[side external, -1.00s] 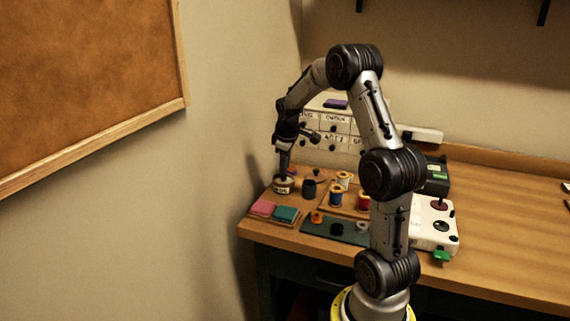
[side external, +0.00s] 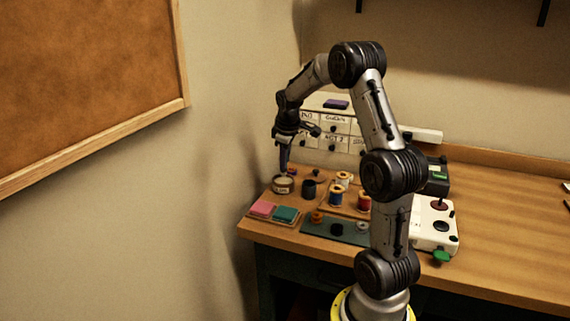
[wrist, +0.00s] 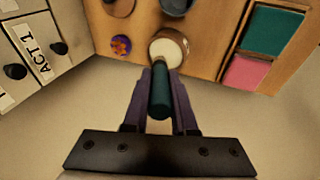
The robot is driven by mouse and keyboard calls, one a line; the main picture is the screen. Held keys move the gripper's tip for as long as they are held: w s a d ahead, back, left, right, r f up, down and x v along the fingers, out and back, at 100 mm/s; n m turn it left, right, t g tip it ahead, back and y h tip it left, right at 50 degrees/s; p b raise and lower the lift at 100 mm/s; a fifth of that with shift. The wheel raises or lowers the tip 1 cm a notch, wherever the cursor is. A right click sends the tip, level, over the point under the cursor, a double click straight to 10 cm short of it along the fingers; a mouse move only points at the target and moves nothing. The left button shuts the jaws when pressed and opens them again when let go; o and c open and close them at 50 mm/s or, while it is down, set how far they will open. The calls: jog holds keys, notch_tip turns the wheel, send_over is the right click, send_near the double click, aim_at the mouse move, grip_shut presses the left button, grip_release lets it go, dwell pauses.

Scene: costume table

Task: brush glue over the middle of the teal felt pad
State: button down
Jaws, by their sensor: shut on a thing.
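My gripper (side external: 285,152) is shut on a brush with a dark green handle (wrist: 161,96), seen between the fingers in the wrist view (wrist: 162,78). It points down just above the round glue pot (side external: 283,186), whose pale top shows in the wrist view (wrist: 167,48). The brush's bristles are hard to make out. The teal felt pad (side external: 286,214) lies in front of the pot, beside a pink pad (side external: 262,208), on a shallow wooden tray. The teal pad also shows at the upper right of the wrist view (wrist: 274,28). I cannot see any glue on it.
A dark cup (side external: 309,188) stands right of the pot. Thread spools (side external: 337,197) stand further right. A dark green mat (side external: 318,229) with small round items lies right of the pads. Labelled drawers (side external: 334,124) stand behind. A wall is close on the left.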

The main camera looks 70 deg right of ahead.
jog(key=shift+r, duration=2.4)
jog(key=shift+r, duration=0.15)
jog(key=r, duration=0.4)
jog(key=shift+w+a+r, duration=0.2)
jog(key=shift+a+r, duration=0.15)
jog(key=shift+r, duration=0.05)
jog(key=w+a, duration=0.3)
jog(key=a, duration=1.4)
jog(key=w+a, duration=0.3)
jog(key=a, duration=1.5)
notch_tip(320, 180, down, 24)
jog(key=shift+s+f, duration=0.15)
jog(key=shift+s, duration=0.1)
jog(key=shift+d, duration=0.1)
